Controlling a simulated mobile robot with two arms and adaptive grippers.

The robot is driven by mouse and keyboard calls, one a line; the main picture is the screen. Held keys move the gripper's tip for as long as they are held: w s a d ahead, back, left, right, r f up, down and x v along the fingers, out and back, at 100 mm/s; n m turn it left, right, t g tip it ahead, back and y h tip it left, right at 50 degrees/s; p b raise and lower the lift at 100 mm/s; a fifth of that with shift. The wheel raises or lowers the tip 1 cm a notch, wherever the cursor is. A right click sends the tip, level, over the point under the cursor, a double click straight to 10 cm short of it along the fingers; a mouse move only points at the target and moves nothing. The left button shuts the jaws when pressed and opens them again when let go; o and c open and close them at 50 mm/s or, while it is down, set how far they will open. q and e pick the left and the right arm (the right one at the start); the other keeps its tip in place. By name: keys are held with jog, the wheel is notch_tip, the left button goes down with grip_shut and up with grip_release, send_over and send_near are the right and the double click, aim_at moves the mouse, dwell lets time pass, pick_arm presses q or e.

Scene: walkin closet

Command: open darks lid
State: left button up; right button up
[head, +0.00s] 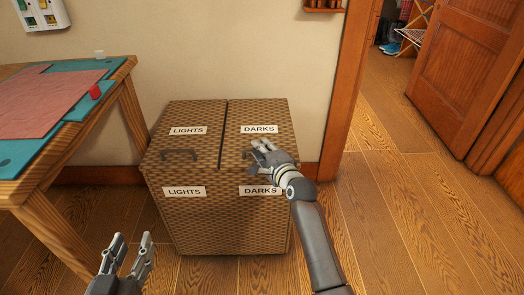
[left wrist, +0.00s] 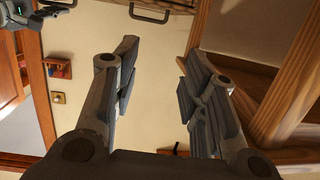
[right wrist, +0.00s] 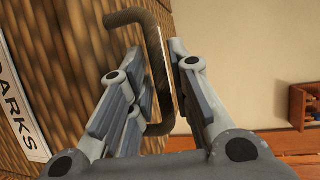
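The wicker hamper has two closed lids side by side. The DARKS lid (head: 275,112) is the right one, with a white label (head: 259,129). My right gripper (head: 259,147) is over the front part of this lid and hides its handle in the head view. In the right wrist view, the dark bar handle (right wrist: 158,75) passes between the fingers of my right gripper (right wrist: 158,85), which are apart with visible gaps. My left gripper (head: 127,250) is open and empty, low in front of the hamper's left side; it also shows open in the left wrist view (left wrist: 160,85).
The LIGHTS lid (head: 195,112) with its own handle (head: 179,155) adjoins on the left. A wooden table (head: 125,75) with cloth on it stands left of the hamper. A door frame (head: 347,85) is to the right, with open floor (head: 390,215) in front.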

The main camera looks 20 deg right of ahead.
grip_shut()
dwell(0.3)
